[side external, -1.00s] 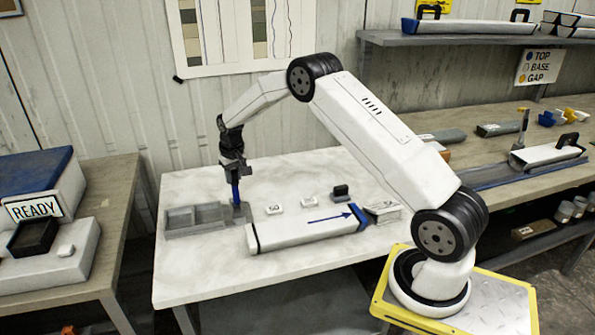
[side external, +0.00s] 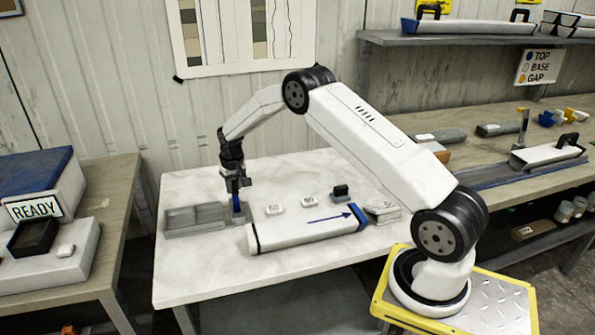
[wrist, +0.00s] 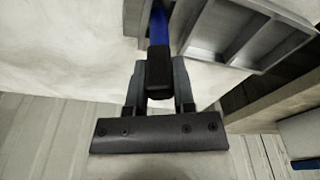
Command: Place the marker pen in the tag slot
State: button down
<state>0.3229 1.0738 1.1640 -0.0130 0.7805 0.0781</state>
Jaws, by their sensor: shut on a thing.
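My gripper (side external: 236,184) is shut on the marker pen (side external: 236,203), which is blue with a dark end and hangs upright below the fingers. The pen also shows in the wrist view (wrist: 159,28), its dark end between the two fingers (wrist: 160,85). The grey tray (side external: 168,229) lies at the left of the white table, with wide compartments and a narrower part at its right end. The pen's lower end is at that right end. I cannot tell how deep it sits, as its tip is hidden.
A long white core liner (side external: 300,233) with a blue end and arrow lies right of the tray. Small white tags (side external: 274,210) and a black block (side external: 341,191) lie behind it. A side table with a READY sign (side external: 34,208) stands at the left.

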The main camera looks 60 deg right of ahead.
jog(key=shift+f, duration=0.1)
jog(key=shift+c, duration=2.2)
grip_release()
notch_tip(320, 180, up, 12)
jog(key=s, duration=0.1)
jog(key=shift+s+a, duration=0.2)
jog(key=shift+a, duration=0.1)
